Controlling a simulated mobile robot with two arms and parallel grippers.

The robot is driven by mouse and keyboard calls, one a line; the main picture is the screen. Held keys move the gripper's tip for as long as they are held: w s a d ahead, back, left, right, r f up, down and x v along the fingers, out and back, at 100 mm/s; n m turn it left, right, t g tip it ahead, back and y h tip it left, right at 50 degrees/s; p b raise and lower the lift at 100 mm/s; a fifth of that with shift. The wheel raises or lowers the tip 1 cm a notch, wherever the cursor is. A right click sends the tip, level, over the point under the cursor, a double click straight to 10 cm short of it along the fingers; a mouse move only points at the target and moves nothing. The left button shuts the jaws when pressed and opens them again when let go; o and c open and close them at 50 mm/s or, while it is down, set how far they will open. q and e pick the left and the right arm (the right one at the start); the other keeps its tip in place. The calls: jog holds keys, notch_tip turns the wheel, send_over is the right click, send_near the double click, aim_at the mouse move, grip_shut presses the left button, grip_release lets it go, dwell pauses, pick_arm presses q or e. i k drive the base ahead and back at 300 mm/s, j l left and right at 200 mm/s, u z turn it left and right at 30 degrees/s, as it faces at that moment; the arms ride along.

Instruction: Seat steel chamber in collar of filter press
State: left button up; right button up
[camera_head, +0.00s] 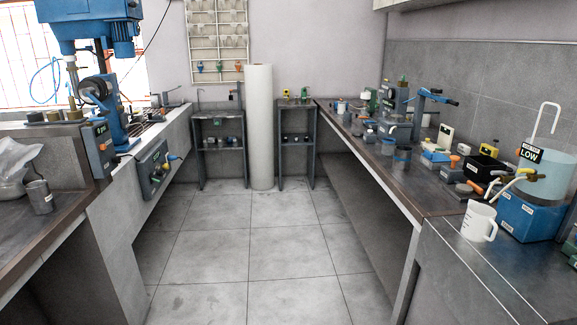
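A blue frame with a long blue lever (433,97) stands on the right bench and looks like the filter press. Its collar is too small to make out. A short grey metal cylinder with a blue band (402,160) stands on the same bench, nearer to me, and may be the steel chamber. Another grey metal cylinder (40,197) stands upright on the left bench; I cannot tell which of the two is the chamber. Neither of my grippers is in view.
The tiled floor (240,245) between the benches is clear. A white jug (479,222) and a clear tank on a blue box (529,216) crowd the right bench's near end. A blue flotation machine (92,25) stands at left. A white roll (260,128) stands at the back.

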aim_at(395, 125)
jog(key=i+z, duration=0.15)
jog(key=i, duration=0.35)
jog(key=i+j+z, duration=0.1)
jog(key=i, duration=0.4)
jog(key=i+j+z, duration=0.15)
jog(key=i, duration=0.35)
jog(key=i+j+z, duration=0.15)
jog(key=i, duration=0.35)
jog(key=j, duration=0.1)
